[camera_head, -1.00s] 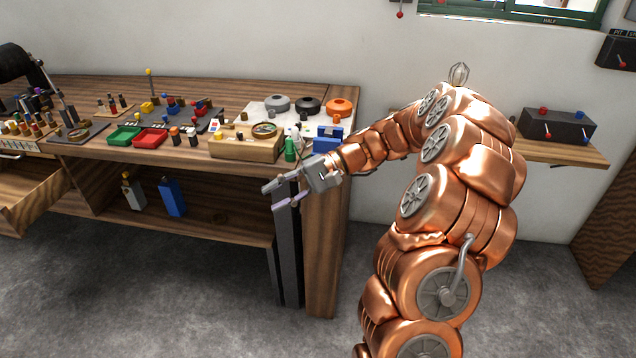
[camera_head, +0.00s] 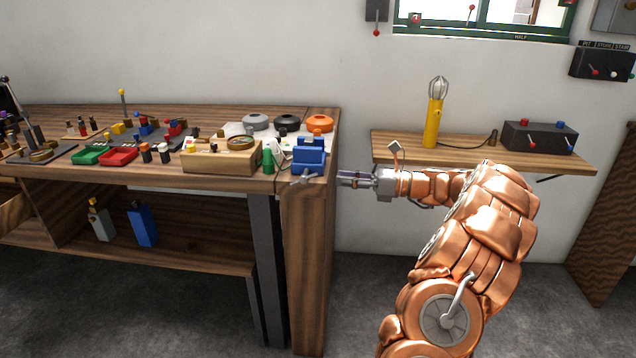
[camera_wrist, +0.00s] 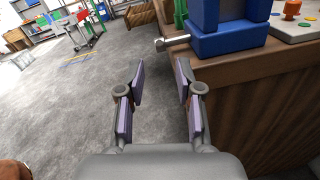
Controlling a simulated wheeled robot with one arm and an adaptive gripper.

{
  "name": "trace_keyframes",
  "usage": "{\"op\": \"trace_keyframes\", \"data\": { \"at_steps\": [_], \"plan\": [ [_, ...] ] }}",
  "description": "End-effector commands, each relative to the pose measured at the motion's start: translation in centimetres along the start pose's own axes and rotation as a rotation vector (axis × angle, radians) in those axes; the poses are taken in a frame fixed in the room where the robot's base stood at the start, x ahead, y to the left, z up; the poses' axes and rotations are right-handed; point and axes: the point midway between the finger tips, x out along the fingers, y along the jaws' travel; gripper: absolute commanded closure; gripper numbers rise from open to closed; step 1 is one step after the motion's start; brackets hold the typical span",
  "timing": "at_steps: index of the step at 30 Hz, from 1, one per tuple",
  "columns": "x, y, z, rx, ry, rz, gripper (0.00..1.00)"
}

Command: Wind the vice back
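The blue vice (camera_head: 309,155) sits on the front right corner of the wooden workbench. Its grey handle (camera_head: 304,179) sticks out at the front, over the bench edge. In the wrist view the vice (camera_wrist: 228,30) is at the top right, with the metal handle end (camera_wrist: 160,44) pointing left past the edge. My gripper (camera_head: 342,179) is just right of the bench's right end, apart from the vice. In the wrist view my gripper (camera_wrist: 160,85) has its fingers spread with nothing between them, and the handle end lies beyond the fingertips.
The bench end (camera_wrist: 240,90) stands close to the right finger. A green bottle (camera_head: 267,160) and a wooden box (camera_head: 215,160) stand left of the vice. A wall shelf (camera_head: 400,152) with a yellow lamp (camera_head: 433,122) is above my arm.

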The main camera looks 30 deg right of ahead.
Motion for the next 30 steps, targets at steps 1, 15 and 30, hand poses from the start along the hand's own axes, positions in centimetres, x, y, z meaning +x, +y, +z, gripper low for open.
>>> {"op": "trace_keyframes", "data": {
  "at_steps": [1,15,30],
  "plan": [
    [0.4,0.0,0.0,0.001,0.000,0.002,0.65],
    [6.6,0.1,-0.1,0.001,0.001,0.005,0.65],
    [7.6,0.1,0.0,-0.001,0.001,0.001,0.71]
  ]
}}
